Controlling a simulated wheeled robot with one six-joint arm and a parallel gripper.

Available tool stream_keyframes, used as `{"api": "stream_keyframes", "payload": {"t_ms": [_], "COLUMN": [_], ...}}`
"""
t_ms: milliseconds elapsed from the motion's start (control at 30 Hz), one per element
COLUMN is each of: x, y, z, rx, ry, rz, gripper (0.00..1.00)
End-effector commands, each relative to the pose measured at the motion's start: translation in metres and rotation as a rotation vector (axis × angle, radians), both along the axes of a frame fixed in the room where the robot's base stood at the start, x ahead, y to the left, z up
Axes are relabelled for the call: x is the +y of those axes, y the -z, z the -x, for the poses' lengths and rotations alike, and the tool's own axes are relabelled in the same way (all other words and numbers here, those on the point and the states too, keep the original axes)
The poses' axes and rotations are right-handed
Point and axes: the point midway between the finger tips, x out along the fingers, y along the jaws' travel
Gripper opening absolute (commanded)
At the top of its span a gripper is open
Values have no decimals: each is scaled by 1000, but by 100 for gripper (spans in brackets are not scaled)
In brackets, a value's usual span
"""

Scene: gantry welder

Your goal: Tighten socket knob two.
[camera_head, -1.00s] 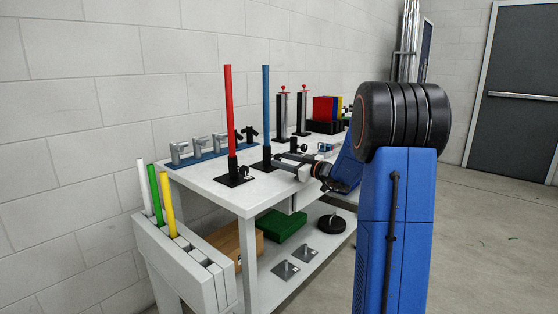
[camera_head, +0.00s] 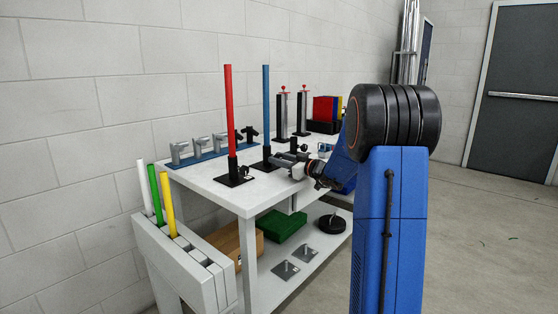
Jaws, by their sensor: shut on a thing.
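Two black sockets on square base plates stand on the white table. The nearer socket (camera_head: 232,169) holds an upright red rod (camera_head: 229,110), and its small knob (camera_head: 244,171) shows on its right side. The farther socket (camera_head: 267,156) holds an upright blue rod (camera_head: 266,105). My gripper (camera_head: 277,161) reaches in from the right, low against the right side of the blue rod's socket. It is shut on that socket's knob, which the jaws hide.
A blue rack of grey fittings (camera_head: 196,157) stands along the wall behind. Two metal posts with red tops (camera_head: 282,115) and colored bins (camera_head: 325,108) are farther back. A holder with white, green and yellow rods (camera_head: 188,256) stands at the table's near left end.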

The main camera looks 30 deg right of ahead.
Motion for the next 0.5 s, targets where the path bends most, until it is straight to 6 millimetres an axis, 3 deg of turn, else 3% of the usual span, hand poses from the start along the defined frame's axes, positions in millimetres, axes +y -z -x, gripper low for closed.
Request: {"api": "stream_keyframes", "payload": {"t_ms": [500], "x": [0], "y": [0], "z": [0], "rx": [97], "ry": [0], "rz": [-266], "gripper": [6]}}
